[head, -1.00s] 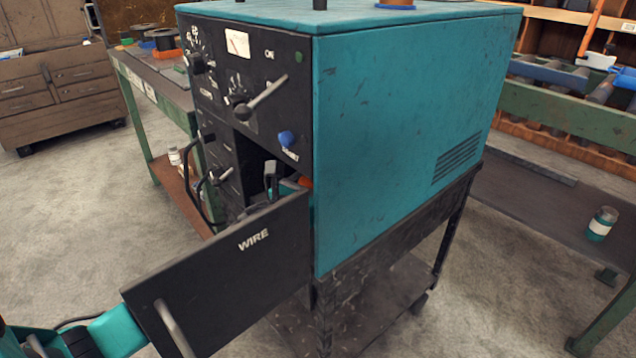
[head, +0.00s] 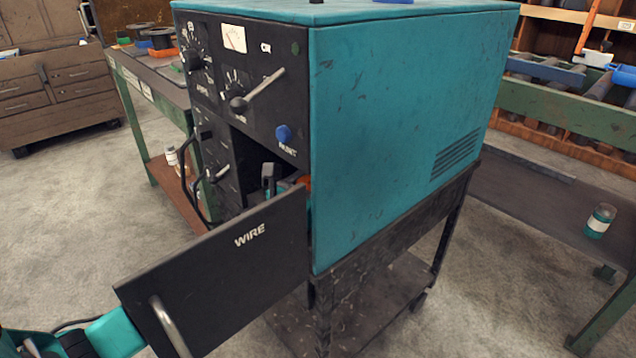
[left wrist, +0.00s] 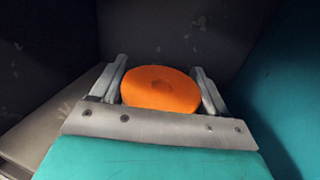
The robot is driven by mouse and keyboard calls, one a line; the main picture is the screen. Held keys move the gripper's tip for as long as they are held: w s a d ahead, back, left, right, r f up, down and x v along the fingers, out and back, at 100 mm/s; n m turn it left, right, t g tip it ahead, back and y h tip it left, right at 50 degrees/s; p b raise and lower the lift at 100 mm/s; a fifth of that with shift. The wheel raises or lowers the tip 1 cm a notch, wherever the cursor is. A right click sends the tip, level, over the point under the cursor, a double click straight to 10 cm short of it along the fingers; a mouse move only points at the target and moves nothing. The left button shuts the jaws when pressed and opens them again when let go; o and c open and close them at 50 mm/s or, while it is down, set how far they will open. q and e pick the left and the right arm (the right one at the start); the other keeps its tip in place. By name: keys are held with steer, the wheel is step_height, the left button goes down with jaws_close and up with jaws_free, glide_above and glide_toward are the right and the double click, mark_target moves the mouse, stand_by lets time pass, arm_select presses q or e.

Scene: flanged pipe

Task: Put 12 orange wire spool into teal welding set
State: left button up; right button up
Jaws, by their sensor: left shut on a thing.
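The teal welding set (head: 400,130) stands on a dark cart, with its black door marked WIRE (head: 225,275) swung open. My left arm passes behind the door, and my left gripper (left wrist: 160,80) is inside the open compartment. It is shut on the orange wire spool (left wrist: 160,90), held between its two fingers. In the head view only a sliver of orange (head: 304,182) shows by the door's top edge; the door hides most of the gripper. The wrist view shows dark walls around the spool; whether it touches them cannot be told. My right gripper is not in view.
The door sticks out toward me with a metal handle (head: 170,325). Knobs and a lever (head: 262,90) project from the front panel. A green bench (head: 160,85) with spools stands behind left, and a green rack (head: 570,115) behind right. The floor at left is clear.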

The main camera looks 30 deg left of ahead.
arm_select(q)
steer(key=shift+f+b, duration=0.3)
steer(key=o, duration=1.2)
steer(key=shift+c, duration=0.2)
steer(key=shift+f, duration=0.2)
steer(key=shift+s, duration=0.35)
steer(key=s, duration=0.3)
steer(key=s+a+p, duration=0.1)
steer(key=s, duration=0.1)
steer(key=shift+s+r, duration=0.15)
steer(key=shift+s, duration=0.7)
steer(key=s+a+b, duration=0.1)
steer(key=s+a, duration=0.3)
steer(key=s, duration=0.7)
steer(key=shift+a, duration=0.3)
